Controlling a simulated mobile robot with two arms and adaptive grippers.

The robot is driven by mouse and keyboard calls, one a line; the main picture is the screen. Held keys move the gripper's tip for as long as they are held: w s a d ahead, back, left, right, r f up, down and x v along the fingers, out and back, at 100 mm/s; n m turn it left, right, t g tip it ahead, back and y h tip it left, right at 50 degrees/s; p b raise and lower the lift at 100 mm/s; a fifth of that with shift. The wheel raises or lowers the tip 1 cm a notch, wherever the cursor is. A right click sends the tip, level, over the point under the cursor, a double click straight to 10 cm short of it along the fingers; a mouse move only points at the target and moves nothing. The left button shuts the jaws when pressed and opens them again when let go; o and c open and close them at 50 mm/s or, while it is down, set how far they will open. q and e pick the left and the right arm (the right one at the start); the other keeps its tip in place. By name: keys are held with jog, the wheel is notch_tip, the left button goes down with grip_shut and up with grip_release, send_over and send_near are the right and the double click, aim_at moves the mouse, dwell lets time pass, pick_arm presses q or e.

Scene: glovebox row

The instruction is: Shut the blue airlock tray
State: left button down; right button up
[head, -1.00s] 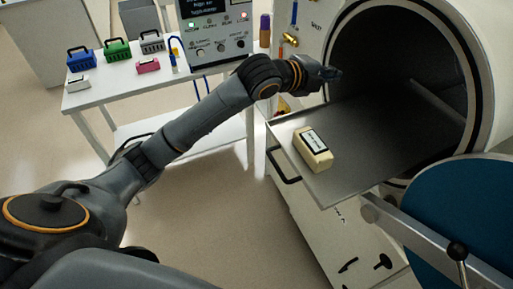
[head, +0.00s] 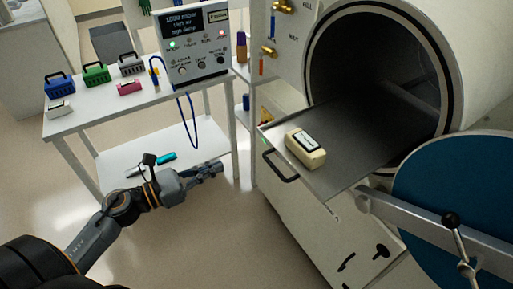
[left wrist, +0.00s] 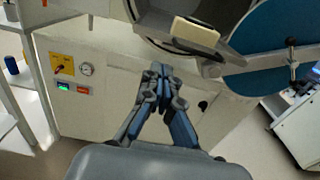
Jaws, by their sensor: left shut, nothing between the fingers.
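The airlock tray (head: 350,150) is a flat grey metal slide that sticks out of the round chamber (head: 375,55). Its black handle (head: 277,165) is on the front edge. A cream box (head: 306,148) with a dark-framed label lies on the tray; it also shows in the left wrist view (left wrist: 195,32). The blue round door (head: 455,185) is swung open at the right. My left gripper (head: 216,168) is shut and empty, left of the tray handle and apart from it. In the left wrist view its fingertips (left wrist: 158,72) point at the cabinet front. My right gripper is not in view.
A white cart (head: 110,118) at the left bears a control box (head: 195,45), blue, green and grey cases, and a pink block (head: 129,88). A teal tool (head: 165,159) lies on its lower shelf. A door lever (head: 455,235) juts out at the right. Open floor lies below my gripper.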

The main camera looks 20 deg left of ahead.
pick_arm(q)
jog(key=p+x, duration=0.5)
jog(key=x, duration=0.7)
jog(key=shift+w+r, duration=0.2)
jog(key=shift+w, duration=0.05)
jog(key=shift+w+d+f+p, duration=0.1)
jog(key=shift+w+d+p, duration=0.2)
jog(key=shift+p, duration=0.05)
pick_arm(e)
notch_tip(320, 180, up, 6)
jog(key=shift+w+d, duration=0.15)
pick_arm(q)
jog(key=shift+w+d, duration=0.4)
jog(key=shift+w, duration=0.1)
jog(key=b, duration=0.4)
send_near(334, 113)
jog(key=shift+w+d+f, duration=0.25)
jog(key=shift+w+d, duration=0.1)
jog(key=shift+d, duration=0.2)
jog(key=b+x, duration=0.4)
jog(key=x, duration=0.5)
jog(key=shift+r, duration=0.1)
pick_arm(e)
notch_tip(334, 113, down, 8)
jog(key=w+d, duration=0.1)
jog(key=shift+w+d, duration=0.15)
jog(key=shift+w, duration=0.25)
pick_arm(q)
jog(key=shift+a, duration=0.15)
